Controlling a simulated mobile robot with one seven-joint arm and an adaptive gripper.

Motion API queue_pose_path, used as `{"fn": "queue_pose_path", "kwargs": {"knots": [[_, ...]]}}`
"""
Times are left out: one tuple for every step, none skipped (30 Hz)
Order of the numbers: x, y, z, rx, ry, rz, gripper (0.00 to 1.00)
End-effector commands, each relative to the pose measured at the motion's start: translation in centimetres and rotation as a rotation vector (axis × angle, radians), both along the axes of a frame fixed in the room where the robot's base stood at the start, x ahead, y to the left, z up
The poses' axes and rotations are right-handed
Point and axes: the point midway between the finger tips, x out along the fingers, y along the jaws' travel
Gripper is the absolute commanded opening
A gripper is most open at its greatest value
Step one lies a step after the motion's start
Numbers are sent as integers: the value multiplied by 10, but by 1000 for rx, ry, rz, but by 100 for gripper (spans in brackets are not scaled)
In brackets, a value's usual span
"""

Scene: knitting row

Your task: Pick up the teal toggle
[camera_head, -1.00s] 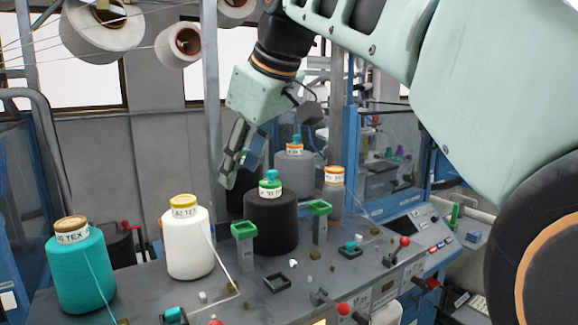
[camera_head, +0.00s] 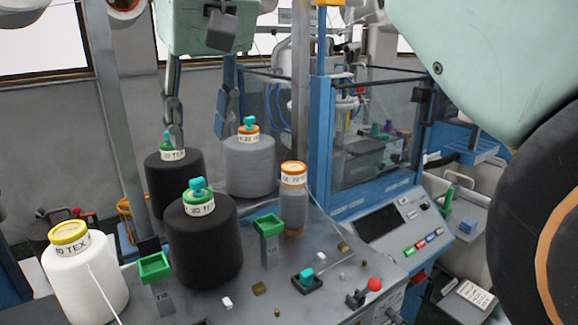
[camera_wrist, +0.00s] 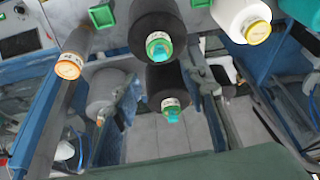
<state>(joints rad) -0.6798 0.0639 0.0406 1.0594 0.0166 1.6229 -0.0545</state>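Teal toggles show in several places. One teal toggle (camera_head: 198,185) sits on the green-capped top of the front black yarn cone (camera_head: 205,245). Another sits on the orange-capped grey cone (camera_head: 250,165), and another teal piece on the back black cone (camera_head: 173,185), partly hidden by a finger. One more stands on a small dark base (camera_head: 306,277) on the deck. My gripper (camera_head: 201,115) is open and empty above the back cones, its fingers pointing down. In the wrist view, the back black cone's teal toggle (camera_wrist: 172,115) shows between the fingers; the front one's (camera_wrist: 160,48) lies above it.
A white cone (camera_head: 85,275) stands at left and a slim orange-capped cone (camera_head: 293,210) at right. Green-topped posts (camera_head: 155,268) and a red-knobbed lever (camera_head: 365,292) rise from the deck. A blue-framed clear enclosure (camera_head: 365,130) and a metal upright (camera_head: 300,90) stand close by.

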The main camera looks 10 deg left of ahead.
Motion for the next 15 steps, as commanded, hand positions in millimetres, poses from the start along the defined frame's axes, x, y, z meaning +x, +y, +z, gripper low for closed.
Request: {"fn": "queue_pose_path", "kwargs": {"knots": [[-2,2,1,0,3,-2,39],[-2,2,0,0,4,-4,39],[-2,3,-3,-1,6,-6,39],[-2,4,-6,-1,7,-7,39],[-1,5,-11,-1,7,-8,39],[1,7,-17,-2,8,-9,39],[2,8,-22,-2,8,-9,39],[4,9,-27,-2,8,-9,39],[6,11,-33,-2,8,-8,39],[7,13,-37,-2,8,-8,39],[8,14,-40,-1,7,-8,39],[9,15,-44,-1,7,-7,39],[10,16,-47,-1,6,-7,39],[11,17,-48,-1,6,-7,39],[11,17,-50,0,6,-7,39]]}}
